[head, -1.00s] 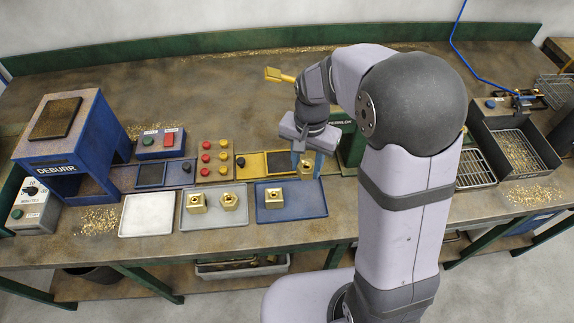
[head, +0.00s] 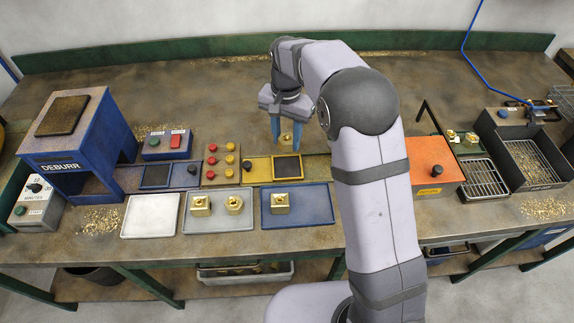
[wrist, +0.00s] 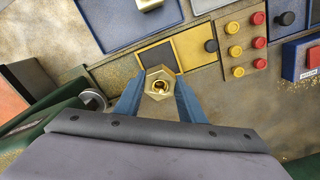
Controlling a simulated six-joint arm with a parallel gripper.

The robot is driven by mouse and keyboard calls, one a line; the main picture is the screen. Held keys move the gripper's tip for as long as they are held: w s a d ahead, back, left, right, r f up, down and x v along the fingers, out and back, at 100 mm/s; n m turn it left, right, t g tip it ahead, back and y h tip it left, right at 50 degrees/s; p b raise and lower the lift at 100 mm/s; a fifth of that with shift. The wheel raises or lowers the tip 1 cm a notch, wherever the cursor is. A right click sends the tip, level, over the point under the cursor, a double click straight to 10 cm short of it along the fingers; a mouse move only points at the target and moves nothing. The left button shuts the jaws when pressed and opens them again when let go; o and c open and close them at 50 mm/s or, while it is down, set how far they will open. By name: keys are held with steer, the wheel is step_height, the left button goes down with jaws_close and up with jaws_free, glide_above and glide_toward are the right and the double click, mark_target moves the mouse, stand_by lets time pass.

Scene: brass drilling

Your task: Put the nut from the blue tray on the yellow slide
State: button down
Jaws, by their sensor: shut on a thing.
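My gripper (head: 286,140) is shut on a brass nut (head: 287,138), which sits between its blue fingers. In the wrist view my gripper (wrist: 158,98) has the nut (wrist: 158,86) between its fingertips, hole facing the camera, overlapping the edge of the slide's dark pad (wrist: 154,58). The yellow slide (head: 258,171) lies below the gripper in the head view, its dark pad (head: 287,167) bare. The nut appears raised above the bench; its exact height cannot be told.
A button panel (head: 221,165) adjoins the slide's left end. An orange-topped machine (head: 430,160) stands right of my arm.

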mark_target(287, 168)
steer(key=shift+f+p, duration=1.45)
steer(key=shift+f, duration=3.4)
steer(key=shift+f, duration=0.1)
steer(key=c, duration=1.2)
jaws_free()
steer(key=shift+o, duration=0.2)
steer(key=shift+w+r, duration=0.25)
steer(key=shift+r, duration=0.25)
steer(key=r+b, duration=0.1)
steer(key=r, duration=0.2)
steer(key=r+b, duration=0.1)
steer(key=r, duration=0.3)
steer(key=r+b, duration=0.2)
steer(key=r, duration=0.2)
steer(key=shift+s+r, duration=0.1)
steer(key=shift+s, duration=0.15)
